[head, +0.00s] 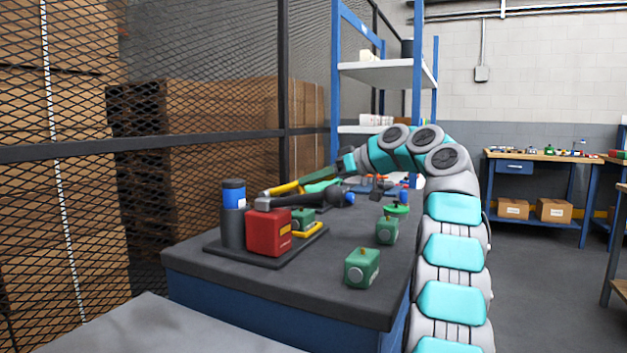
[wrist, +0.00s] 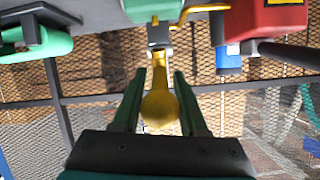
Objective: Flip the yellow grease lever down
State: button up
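The yellow lever with its rounded knob (wrist: 160,108) is in the middle of the wrist view, sticking out from a green block (wrist: 152,8). In the head view the yellow lever (head: 283,188) shows behind the red box, lying at a slant. My gripper (wrist: 160,74) is open, with one finger on each side of the knob; I cannot tell whether either finger touches it. In the head view my gripper is small and partly hidden among the teal and dark parts at the lever's right.
A yellow bent handle (head: 308,229) is beside the box. Green blocks (head: 361,268) stand on the bench's front right. A mesh fence (head: 200,140) runs behind.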

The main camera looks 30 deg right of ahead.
grip_shut()
dwell(1.0)
